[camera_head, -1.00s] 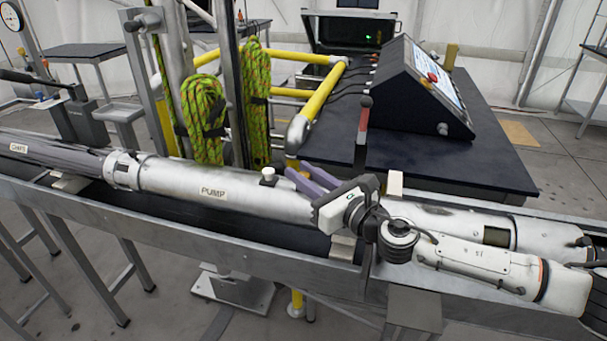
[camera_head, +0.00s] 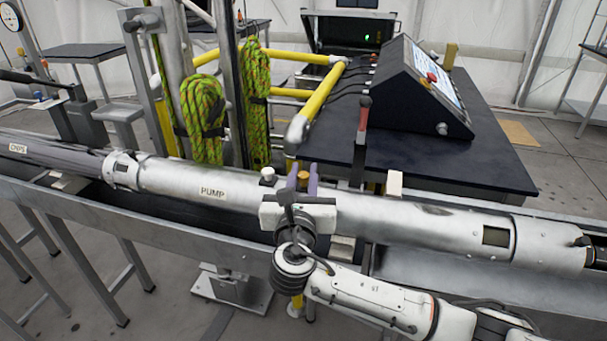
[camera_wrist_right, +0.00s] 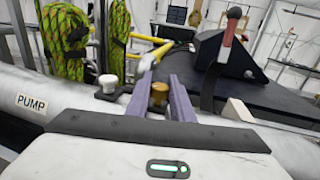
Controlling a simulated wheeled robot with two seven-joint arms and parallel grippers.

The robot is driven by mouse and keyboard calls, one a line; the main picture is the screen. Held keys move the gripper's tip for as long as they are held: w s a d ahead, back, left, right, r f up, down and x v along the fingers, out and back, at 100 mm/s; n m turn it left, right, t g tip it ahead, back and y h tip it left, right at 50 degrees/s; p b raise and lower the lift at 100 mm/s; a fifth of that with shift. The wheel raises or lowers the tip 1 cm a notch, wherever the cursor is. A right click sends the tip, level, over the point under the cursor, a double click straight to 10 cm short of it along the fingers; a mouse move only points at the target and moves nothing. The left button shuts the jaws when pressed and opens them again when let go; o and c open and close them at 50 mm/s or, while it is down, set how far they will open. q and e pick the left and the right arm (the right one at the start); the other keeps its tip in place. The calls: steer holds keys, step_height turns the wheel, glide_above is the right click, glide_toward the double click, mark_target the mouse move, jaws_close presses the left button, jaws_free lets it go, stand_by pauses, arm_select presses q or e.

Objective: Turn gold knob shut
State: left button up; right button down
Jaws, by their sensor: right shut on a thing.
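The gold knob (camera_head: 304,175) sits on top of the silver tube labelled PUMP (camera_head: 165,180). In the right wrist view the gold knob (camera_wrist_right: 159,94) stands between the two purple fingers. My right gripper (camera_head: 303,172) reaches over the tube from the front, its fingers on either side of the knob and shut on it. The fingers partly hide the knob's sides and base. It also shows in the right wrist view (camera_wrist_right: 164,82). My left gripper is in neither view.
A white knob (camera_head: 267,174) stands on the tube just left of the gold one. A red-handled lever (camera_head: 363,118) and a dark table with a control console (camera_head: 415,95) are behind. A pale block (camera_head: 394,183) lies to the right. Yellow rails (camera_head: 318,95) stand behind.

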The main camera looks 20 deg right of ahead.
mark_target(304, 174)
steer(key=m+g+h, duration=0.1)
steer(key=m+h, duration=0.1)
steer(key=m+g+h, duration=0.1)
steer(key=g+h, duration=0.1)
steer(key=h, duration=0.1)
steer(key=shift+a+m, duration=0.15)
steer(key=shift+m, duration=0.25)
steer(key=shift+m+g+h+b, duration=0.95)
steer(key=shift+m+g+h, duration=0.85)
steer(key=shift+g, duration=0.4)
steer(key=shift+d, duration=0.2)
steer(key=c, duration=1.6)
jaws_free()
steer(key=shift+o, duration=0.2)
step_height(304, 174, up, 10)
steer(key=shift+r, duration=0.1)
